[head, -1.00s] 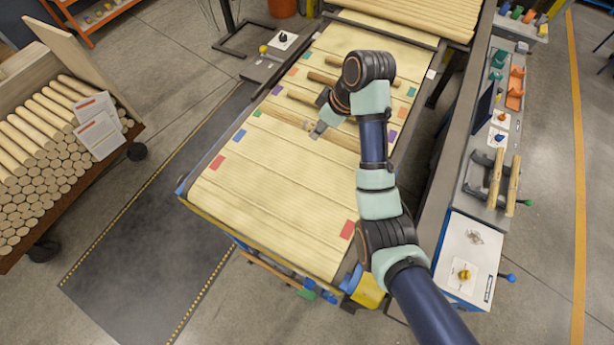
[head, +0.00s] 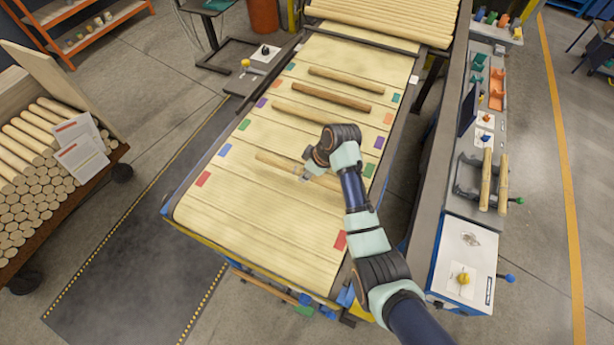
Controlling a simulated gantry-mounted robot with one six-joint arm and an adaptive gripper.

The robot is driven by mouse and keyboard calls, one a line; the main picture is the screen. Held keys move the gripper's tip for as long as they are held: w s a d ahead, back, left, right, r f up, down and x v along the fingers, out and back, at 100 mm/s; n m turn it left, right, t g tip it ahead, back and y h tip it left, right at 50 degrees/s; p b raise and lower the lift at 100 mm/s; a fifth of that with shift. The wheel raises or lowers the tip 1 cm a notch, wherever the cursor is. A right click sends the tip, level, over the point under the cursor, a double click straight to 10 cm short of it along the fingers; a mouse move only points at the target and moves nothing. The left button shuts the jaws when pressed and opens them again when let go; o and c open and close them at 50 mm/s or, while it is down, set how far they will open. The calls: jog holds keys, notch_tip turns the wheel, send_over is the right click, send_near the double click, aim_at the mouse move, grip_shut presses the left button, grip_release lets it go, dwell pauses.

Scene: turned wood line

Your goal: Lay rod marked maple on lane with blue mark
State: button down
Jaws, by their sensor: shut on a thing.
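My gripper (head: 306,173) is shut on a light wooden rod (head: 273,160), gripping it near its middle. The arm and gripper hide part of the rod's right side. No maple marking is readable on it. The rod runs along the lanes of the pale slatted table, over the lane with the blue mark (head: 225,150) at its left end. I cannot tell whether it touches the surface. The blue lane's right end is hidden by my arm. The green mark (head: 244,125) is one lane farther, and the red mark (head: 203,179) one lane nearer.
A cart of stacked rods (head: 40,205) is at left. The red lane is bare.

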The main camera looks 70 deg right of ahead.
jog(key=shift+f, duration=1.4)
jog(key=shift+f, duration=0.3)
jog(key=c, duration=0.8)
grip_release()
jog(key=shift+c, duration=0.2)
jog(key=shift+r, duration=0.45)
jog(key=p+v, duration=0.1)
jog(key=v, duration=1.1)
